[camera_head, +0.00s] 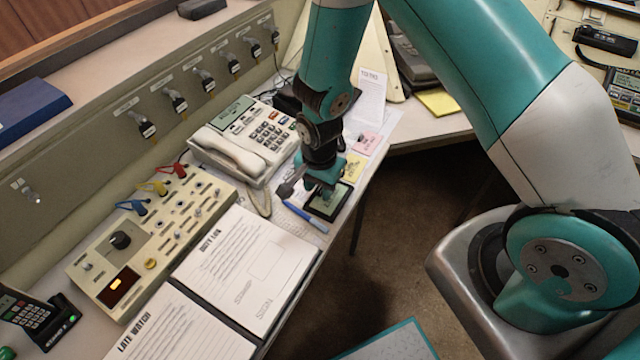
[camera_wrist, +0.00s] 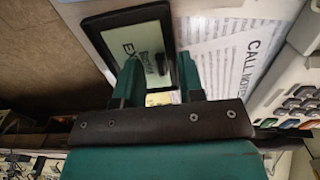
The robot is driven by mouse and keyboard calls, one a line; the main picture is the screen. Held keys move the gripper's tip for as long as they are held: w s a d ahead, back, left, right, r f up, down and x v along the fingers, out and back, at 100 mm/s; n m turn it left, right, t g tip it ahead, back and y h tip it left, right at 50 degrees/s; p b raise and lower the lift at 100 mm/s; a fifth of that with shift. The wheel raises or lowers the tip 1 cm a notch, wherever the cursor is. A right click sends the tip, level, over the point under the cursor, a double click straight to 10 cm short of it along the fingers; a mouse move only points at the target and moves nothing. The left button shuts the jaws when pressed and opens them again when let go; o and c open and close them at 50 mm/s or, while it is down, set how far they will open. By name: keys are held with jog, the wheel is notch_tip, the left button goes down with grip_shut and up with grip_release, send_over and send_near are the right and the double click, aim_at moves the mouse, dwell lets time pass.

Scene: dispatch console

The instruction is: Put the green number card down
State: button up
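My gripper (camera_head: 320,182) is low over the front edge of the desk, above a black-framed flat tray or panel (camera_head: 328,201). In the wrist view my gripper's two teal fingers (camera_wrist: 158,82) stand apart, with no card visible between them. The black frame (camera_wrist: 104,48) lies beyond the fingertips there, around a pale green face (camera_wrist: 133,38) with dark lettering that begins "EX". A small dark mark or object shows on that face. I cannot tell whether the green face is the number card. No other green number card is clearly visible.
A blue pen (camera_head: 305,217) lies left of the frame. A white telephone (camera_head: 240,140), a switch panel (camera_head: 150,235) and an open log book (camera_head: 245,268) fill the desk to the left. Yellow (camera_head: 353,168) and pink (camera_head: 368,143) notes lie beyond. The desk edge drops to brown floor at right.

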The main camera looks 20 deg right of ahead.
notch_tip(320, 180, up, 13)
notch_tip(320, 180, up, 11)
jog(key=n+y, duration=0.2)
jog(key=n, duration=0.5)
send_over(319, 191)
jog(key=s+a, duration=0.3)
jog(key=s, duration=0.3)
jog(key=s+r+n+y, duration=0.1)
jog(key=s+r+n, duration=0.3)
jog(key=s+n, duration=0.1)
jog(key=s+a+r+n+y, duration=0.1)
jog(key=s+r+n, duration=0.3)
jog(key=s+n, duration=0.2)
jog(key=shift+s, duration=0.8)
jog(key=shift+a, duration=0.1)
